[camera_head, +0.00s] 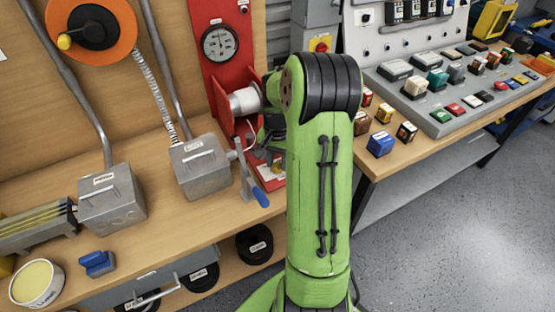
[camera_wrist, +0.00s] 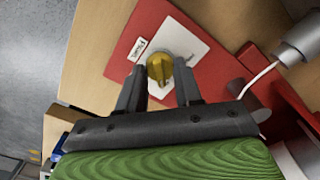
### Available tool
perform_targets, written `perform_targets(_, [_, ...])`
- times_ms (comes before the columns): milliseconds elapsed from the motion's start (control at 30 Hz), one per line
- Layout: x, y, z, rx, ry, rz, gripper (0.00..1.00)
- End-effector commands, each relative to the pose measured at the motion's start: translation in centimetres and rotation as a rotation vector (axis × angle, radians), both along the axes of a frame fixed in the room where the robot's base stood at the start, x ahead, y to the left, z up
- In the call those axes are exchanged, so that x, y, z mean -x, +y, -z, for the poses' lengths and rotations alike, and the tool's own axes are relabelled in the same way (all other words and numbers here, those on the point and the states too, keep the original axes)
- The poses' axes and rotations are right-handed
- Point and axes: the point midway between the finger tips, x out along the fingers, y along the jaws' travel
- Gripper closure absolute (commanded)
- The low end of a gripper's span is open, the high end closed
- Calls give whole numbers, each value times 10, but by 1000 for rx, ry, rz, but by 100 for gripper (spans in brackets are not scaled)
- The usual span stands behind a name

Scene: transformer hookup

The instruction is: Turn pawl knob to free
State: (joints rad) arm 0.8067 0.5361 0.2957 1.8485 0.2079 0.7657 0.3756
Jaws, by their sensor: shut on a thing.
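The yellow pawl knob (camera_wrist: 160,69) sits on a white plate (camera_wrist: 188,44) fixed to a red base (camera_wrist: 130,38) in the wrist view. My gripper (camera_wrist: 160,74) reaches over the base, with one dark finger on each side of the knob, shut on it. The knob's ridge runs roughly up and down in that view. In the head view my green arm covers most of the gripper, and only a small yellow spot of the knob shows beside it.
A red winch panel (camera_head: 213,75) with a dial gauge (camera_head: 220,43) and a white spool (camera_head: 244,101) stands behind. A blue-handled crank (camera_head: 260,196) is left of my arm. Grey boxes (camera_head: 200,165) stand on the wooden bench. A button console (camera_head: 455,85) is at right.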

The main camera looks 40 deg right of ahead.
Motion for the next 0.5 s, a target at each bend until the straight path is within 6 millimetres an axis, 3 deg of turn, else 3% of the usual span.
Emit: perform_targets(500, [0,0,-1,1,-1,-121,96])
